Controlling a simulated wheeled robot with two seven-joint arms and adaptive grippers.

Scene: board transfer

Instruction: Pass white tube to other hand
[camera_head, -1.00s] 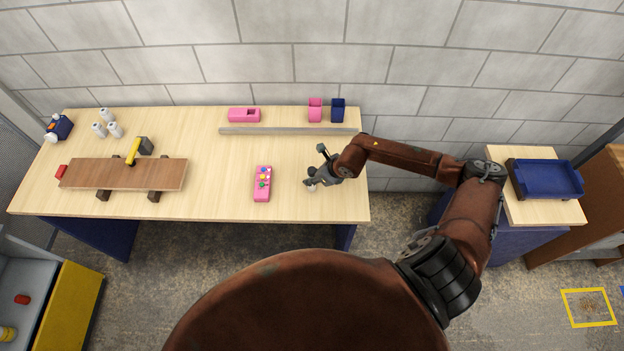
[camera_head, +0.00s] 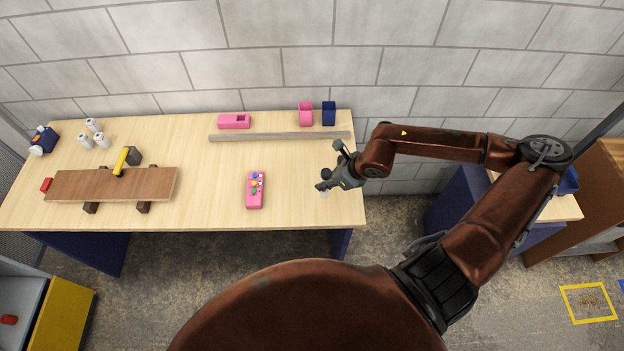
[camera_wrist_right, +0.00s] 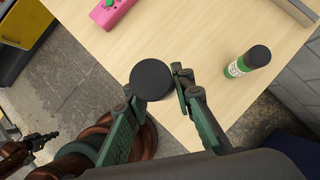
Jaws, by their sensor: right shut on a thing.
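My right gripper (camera_head: 325,184) is shut on the white tube (camera_head: 325,193), over the right end of the table. Only a small pale part of the tube shows under the fingers in the head view. In the right wrist view its round black cap (camera_wrist_right: 152,79) sits between the fingers of the right gripper (camera_wrist_right: 165,82) and hides the tube's body. A dark, gripper-like shape, apparently my left gripper (camera_wrist_right: 35,140), shows small at the lower left of the right wrist view. Its fingers are too small to read. My left arm is not in the head view.
A green tube with a black cap (camera_wrist_right: 248,62) stands on the table beside the right gripper. A pink control box (camera_head: 255,190) lies left of it. A grey bar (camera_head: 280,136) lies behind. A brown board (camera_head: 110,184) and several white cylinders (camera_head: 101,140) are far left.

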